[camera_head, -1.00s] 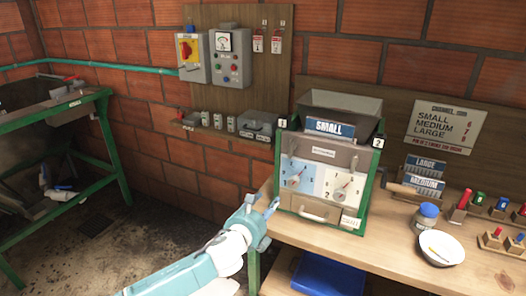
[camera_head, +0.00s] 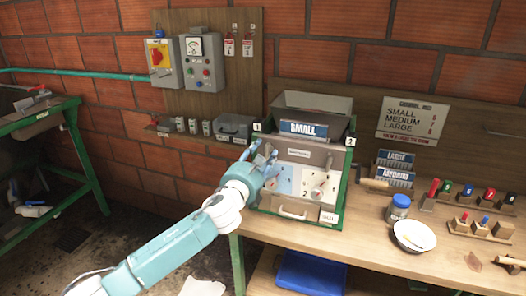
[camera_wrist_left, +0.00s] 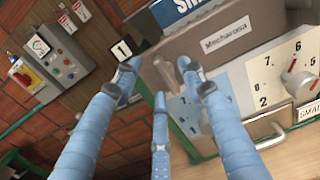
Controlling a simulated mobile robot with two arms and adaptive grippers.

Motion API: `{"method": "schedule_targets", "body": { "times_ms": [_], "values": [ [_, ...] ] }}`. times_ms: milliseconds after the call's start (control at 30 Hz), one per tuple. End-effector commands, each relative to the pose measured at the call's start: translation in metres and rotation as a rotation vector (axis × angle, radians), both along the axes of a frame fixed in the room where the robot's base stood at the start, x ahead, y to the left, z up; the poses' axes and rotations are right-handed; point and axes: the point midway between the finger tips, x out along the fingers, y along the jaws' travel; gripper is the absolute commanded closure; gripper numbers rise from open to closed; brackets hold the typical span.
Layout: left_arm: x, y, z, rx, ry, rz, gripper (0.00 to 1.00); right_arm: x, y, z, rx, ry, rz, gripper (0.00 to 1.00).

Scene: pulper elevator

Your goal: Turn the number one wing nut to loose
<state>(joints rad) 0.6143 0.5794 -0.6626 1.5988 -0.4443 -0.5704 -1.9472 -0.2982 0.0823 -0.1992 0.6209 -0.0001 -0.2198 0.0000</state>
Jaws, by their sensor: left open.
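The pulper (camera_head: 345,185) stands on the bench in a green frame, with a blue SMALL plate on its front. The number 1 tag (camera_head: 257,126) is at its upper left; the tag also shows in the left wrist view (camera_wrist_left: 121,50). My left gripper (camera_head: 264,158) is open in front of the machine's left side, below that tag. In the left wrist view a grey upright piece, seemingly the number one wing nut (camera_wrist_left: 164,72), shows between my open fingers; I cannot tell whether they touch it. My fingers partly hide the left dial. My right gripper is out of view.
The right dial (camera_head: 318,190) and a drawer handle (camera_head: 292,213) are on the machine's front. A jar (camera_head: 398,207), a white bowl (camera_head: 414,236) and several coloured pegs stand to the right on the bench. Switch boxes (camera_head: 203,62) hang on the wall at left.

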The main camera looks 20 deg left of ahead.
Motion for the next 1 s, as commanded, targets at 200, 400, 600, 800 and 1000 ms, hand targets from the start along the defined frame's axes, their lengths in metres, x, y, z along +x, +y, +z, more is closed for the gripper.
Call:
{"method": "schedule_targets", "body": {
  "times_ms": [200,400,600,800,1000],
  "values": [
    [0.0082,-0.0008,-0.0002,0.0,0.0,-0.001,0.59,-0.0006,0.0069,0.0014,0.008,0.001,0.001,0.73],
    [0.008,-0.0006,-0.0004,0.0,0.0,-0.001,0.61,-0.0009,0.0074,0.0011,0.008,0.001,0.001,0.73],
    [0.0079,-0.0004,-0.0006,-0.001,0.001,0.0,1.0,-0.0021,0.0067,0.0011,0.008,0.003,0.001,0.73],
    [0.0078,-0.0001,-0.0008,-0.004,0.001,0.0,1.0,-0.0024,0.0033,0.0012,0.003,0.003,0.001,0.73],
    [0.0078,0.0001,-0.0014,-0.047,0.004,0.0,1.0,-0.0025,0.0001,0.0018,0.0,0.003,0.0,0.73]
  ]
}}
